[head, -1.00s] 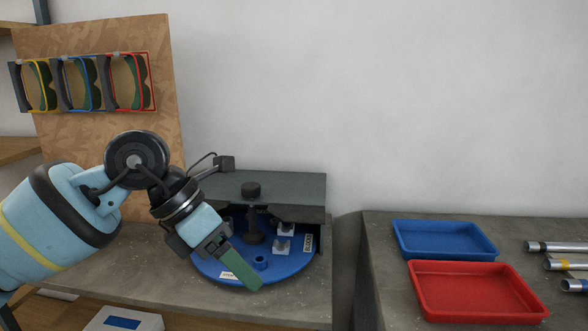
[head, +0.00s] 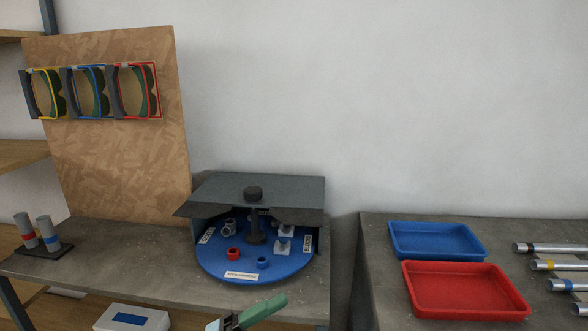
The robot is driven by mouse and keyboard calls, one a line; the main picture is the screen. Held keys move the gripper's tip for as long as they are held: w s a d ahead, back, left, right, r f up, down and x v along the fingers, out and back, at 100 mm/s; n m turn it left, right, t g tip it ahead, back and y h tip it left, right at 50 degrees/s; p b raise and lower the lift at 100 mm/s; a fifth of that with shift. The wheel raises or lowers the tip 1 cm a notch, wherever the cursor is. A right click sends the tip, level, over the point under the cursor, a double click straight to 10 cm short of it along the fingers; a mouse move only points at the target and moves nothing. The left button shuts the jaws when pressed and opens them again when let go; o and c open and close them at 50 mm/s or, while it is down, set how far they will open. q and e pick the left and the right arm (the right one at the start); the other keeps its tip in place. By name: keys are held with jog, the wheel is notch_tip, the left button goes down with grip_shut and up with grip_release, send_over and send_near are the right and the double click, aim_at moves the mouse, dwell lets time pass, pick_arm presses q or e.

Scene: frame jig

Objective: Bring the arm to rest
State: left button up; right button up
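My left gripper (head: 262,310) shows only in part at the bottom edge of the head view, in front of the bench. Its green finger part points up and to the right, and the rest is cut off by the frame. I cannot tell whether its fingers are open or shut, and no held object is clear. My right gripper is not in view.
A blue round turntable (head: 215,268) with small red and blue rings sits under a dark grey cover (head: 290,188) on the bench. A blue tray (head: 480,252) and a red tray (head: 520,309) are at right, beside several banded tubes (head: 545,248). Goggles (head: 90,92) hang on a board.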

pick_arm(q)
jog(key=s+a+f+n+t+y+p, duration=0.1)
jog(key=s+a+f+n+t+y, duration=0.15)
jog(key=a+f+n+y, duration=0.35)
jog(key=s+a+f+n+t+y, duration=0.1)
jog(key=a+f+n+t+y, duration=0.1)
jog(key=f+n+t+y, duration=0.45)
jog(key=s+a+f+n+t+y+p, duration=0.1)
jog(key=s+a+f+n+y, duration=0.2)
jog(key=f+n, duration=0.65)
jog(key=s+a+f+n+g+y, duration=0.2)
jog(key=s+a+f+n+g, duration=0.1)
jog(key=s+f, duration=0.4)
jog(key=s+a+f+n+g+y, duration=0.3)
jog(key=s+f, duration=0.3)
jog(key=s, duration=0.7)
jog(key=shift+a+f+n+g+p, duration=0.3)
jog(key=shift+a+f+g+p, duration=0.1)
jog(key=shift+a+g, duration=0.45)
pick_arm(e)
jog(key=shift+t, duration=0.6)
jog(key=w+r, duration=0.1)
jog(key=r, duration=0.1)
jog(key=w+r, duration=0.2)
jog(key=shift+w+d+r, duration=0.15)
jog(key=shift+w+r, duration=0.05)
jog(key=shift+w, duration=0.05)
